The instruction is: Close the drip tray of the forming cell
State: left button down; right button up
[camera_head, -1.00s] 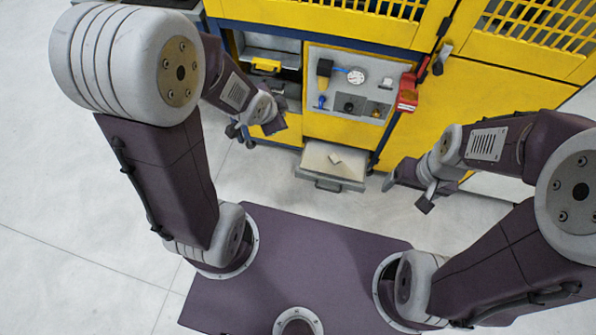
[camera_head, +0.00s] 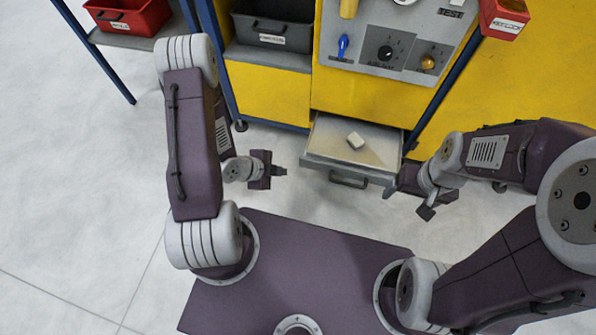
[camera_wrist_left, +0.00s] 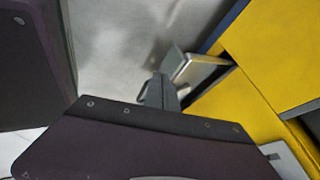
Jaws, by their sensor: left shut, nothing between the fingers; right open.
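The drip tray (camera_head: 318,143) is a shallow grey drawer, pulled out low at the front of the yellow forming cell. Its bar handle (camera_head: 348,181) faces me. My right gripper (camera_head: 408,203) is open, beside the tray's right front corner.
Above the tray is a grey control panel (camera_head: 390,50) with knobs. A red bin (camera_head: 503,18) hangs at its right. A dark bin (camera_head: 272,27) sits on a shelf at left, another red bin (camera_head: 128,14) further left. The floor (camera_head: 90,190) at left is clear.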

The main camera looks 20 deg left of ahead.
pick_arm(q)
jog(key=b, duration=1.1)
send_near(306, 164)
notch_tip(306, 164, down, 4)
jog(key=s+d, duration=0.1)
jog(key=s, duration=0.1)
jog(key=w, duration=0.2)
jog(key=w+b, duration=0.1)
jog(key=w, duration=0.1)
jog(key=shift+d+r, duration=0.2)
jog(key=shift+d, duration=0.05)
